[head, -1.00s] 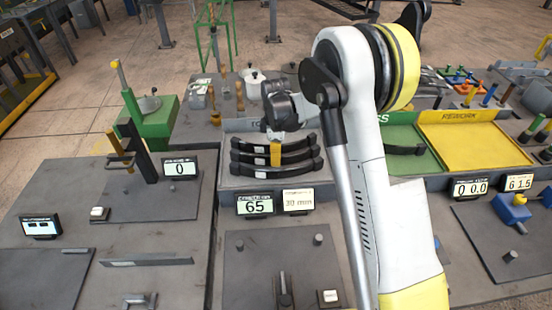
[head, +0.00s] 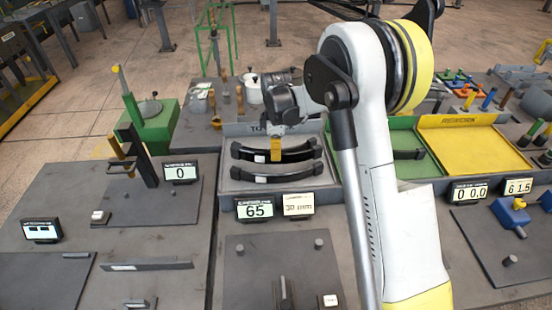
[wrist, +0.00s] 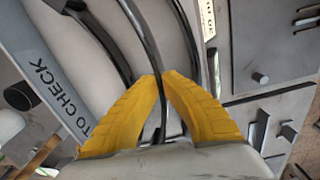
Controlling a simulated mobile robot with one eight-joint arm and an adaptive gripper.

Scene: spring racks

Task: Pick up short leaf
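Dark curved leaves with black end caps lie in the grey tray marked "TO CHECK" (head: 232,186). In the head view the front leaf (head: 290,175) lies in the tray, and the held leaf (head: 300,154) is behind it. My gripper (head: 277,158) points down with its yellow fingers shut on the held leaf. In the wrist view the fingertips (wrist: 160,78) pinch its thin edge (wrist: 140,25), with another leaf on each side. In the head view the rear leaf is largely hidden behind the held one. I cannot tell which leaf is the short one.
Displays reading 65 (head: 254,208) and 30 mm (head: 298,205) stand in front of the tray. To the right are a green tray (head: 408,136) with a dark leaf and an empty yellow rework tray (head: 475,145). Left is a green stand (head: 150,125).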

